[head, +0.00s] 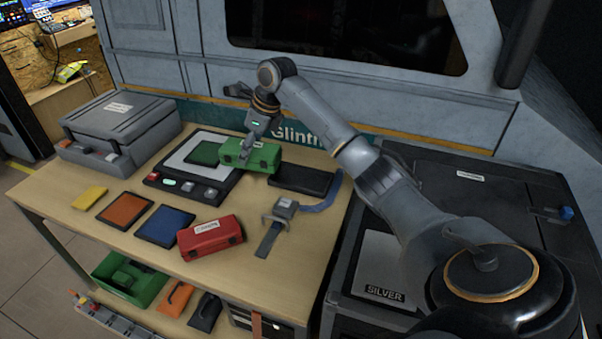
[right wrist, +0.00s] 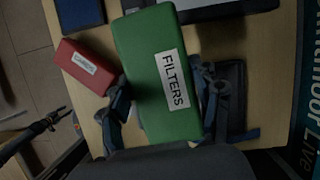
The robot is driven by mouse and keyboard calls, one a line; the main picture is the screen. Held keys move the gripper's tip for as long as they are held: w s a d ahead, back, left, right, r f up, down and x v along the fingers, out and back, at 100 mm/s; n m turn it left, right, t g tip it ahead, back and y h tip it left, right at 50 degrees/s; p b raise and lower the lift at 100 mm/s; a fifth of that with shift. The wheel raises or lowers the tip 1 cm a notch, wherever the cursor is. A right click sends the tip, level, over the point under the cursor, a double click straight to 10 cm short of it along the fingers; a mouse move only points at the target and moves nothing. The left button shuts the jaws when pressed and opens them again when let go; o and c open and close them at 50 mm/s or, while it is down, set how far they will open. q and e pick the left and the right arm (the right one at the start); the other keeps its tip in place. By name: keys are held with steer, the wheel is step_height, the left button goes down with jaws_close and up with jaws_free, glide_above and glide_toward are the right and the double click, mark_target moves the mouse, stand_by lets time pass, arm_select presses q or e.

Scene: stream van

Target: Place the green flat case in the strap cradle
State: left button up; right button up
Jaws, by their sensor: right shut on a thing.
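The green flat case (head: 262,158), labelled FILTERS, is in my right gripper (head: 249,150), which comes down on it from above. In the right wrist view the green case (right wrist: 158,78) lies between the two fingers of the right gripper (right wrist: 163,98). It is at the back of the table, by the right edge of the light panel; I cannot tell whether it touches anything below. The strap cradle looks to be the dark flat tray (head: 303,180) with a blue strap (head: 324,196) at its right end. The tray looks empty, its left end partly hidden.
A red case (head: 211,237) and a grey buckle with a strap (head: 281,211) lie in front. Blue, orange and yellow pieces lie left. A grey box (head: 118,127) stands at the back left. The van wall is close behind.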

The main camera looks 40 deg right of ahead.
steer(key=shift+w+d+r+m, duration=0.1)
steer(key=shift+w+d+m, duration=0.15)
steer(key=shift+d+m, duration=0.15)
steer(key=shift+d+h, duration=0.3)
steer(key=s+d+f, duration=0.1)
steer(key=d+f, duration=0.1)
steer(key=d, duration=0.2)
steer(key=s+d+f, duration=0.1)
steer(key=d+f, duration=0.2)
steer(key=s+d+f, duration=0.1)
steer(key=d+f, duration=0.2)
steer(key=d, duration=0.1)
steer(key=shift+s+d+f, duration=0.15)
steer(key=shift+s+d, duration=0.2)
steer(key=shift+s+d+f, duration=0.15)
steer(key=shift+d+f, duration=0.35)
steer(key=shift+f, duration=0.15)
step_height(320, 180, down, 3)
steer(key=shift+d+f, duration=0.1)
steer(key=shift+f, duration=0.05)
